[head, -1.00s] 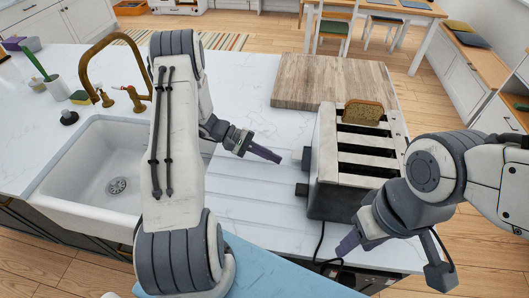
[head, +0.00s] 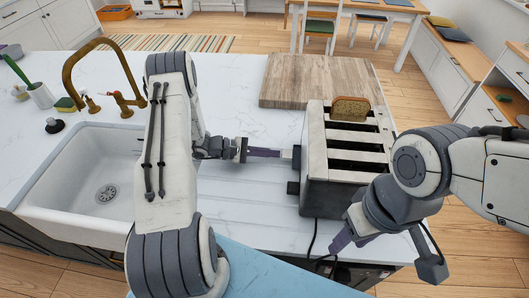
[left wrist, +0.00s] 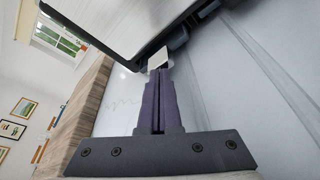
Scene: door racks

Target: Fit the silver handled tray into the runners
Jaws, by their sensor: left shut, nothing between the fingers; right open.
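No silver handled tray and no runners can be made out in either view. A silver and black toaster (head: 318,182) stands on the white counter (head: 245,215), with a slice of bread (head: 350,107) sticking up from its far slot. My left gripper (head: 280,153) is shut and empty, its purple fingertips at the pale lever (head: 297,156) on the toaster's left end. In the left wrist view the shut fingers (left wrist: 159,80) point at the lever (left wrist: 159,58); I cannot tell whether they touch. My right gripper (head: 342,240) is open, low by the counter's front edge, partly hidden by its arm.
A wooden board (head: 315,80) lies behind the toaster. A white sink (head: 85,170) with a brass tap (head: 105,48) is at the left. A dark cord (head: 312,240) runs down from the toaster. A light blue flat surface (head: 255,268) lies at the front.

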